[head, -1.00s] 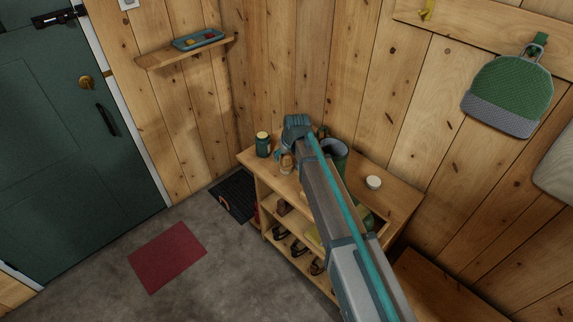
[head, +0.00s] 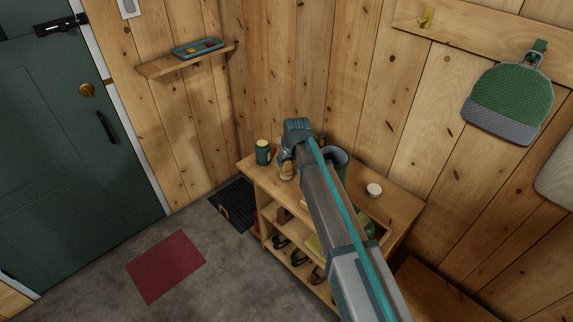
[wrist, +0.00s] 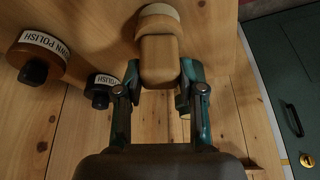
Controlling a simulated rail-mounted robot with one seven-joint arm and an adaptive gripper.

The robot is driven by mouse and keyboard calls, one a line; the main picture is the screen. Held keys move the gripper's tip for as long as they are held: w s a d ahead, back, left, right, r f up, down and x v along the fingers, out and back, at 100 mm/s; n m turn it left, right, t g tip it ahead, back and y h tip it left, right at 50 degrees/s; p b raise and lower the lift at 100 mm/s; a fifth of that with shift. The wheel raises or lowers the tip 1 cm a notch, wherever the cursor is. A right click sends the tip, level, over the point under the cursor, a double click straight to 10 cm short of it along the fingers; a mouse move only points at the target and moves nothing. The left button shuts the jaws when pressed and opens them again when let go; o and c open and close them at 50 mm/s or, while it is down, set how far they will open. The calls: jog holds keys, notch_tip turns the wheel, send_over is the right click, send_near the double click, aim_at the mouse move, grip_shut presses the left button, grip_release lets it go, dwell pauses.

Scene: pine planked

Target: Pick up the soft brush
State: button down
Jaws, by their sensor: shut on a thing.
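The soft brush (wrist: 158,58) shows in the wrist view as a rounded wooden handle with a pale round end. My gripper (wrist: 160,78) has one teal finger on each side of the handle and is shut on it. In the head view the brush (head: 287,173) shows as a small tan and pale shape below my gripper (head: 286,160), over the far left part of the bench top. The hand and arm hide part of it there. I cannot tell whether the pale end touches the bench.
In the wrist view, a brown polish jar (wrist: 36,60) and a smaller dark polish jar (wrist: 100,90) stand to the left. A white tin (head: 374,190) sits farther right.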

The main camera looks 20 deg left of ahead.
jog(key=s+d+r+b, duration=0.5)
jog(key=s+d+r, duration=0.2)
jog(key=s+r, duration=0.4)
jog(key=shift+s+r, duration=0.3)
jog(key=shift+s, duration=0.25)
jog(key=c, duration=1.3)
grip_release()
jog(key=c, duration=0.4)
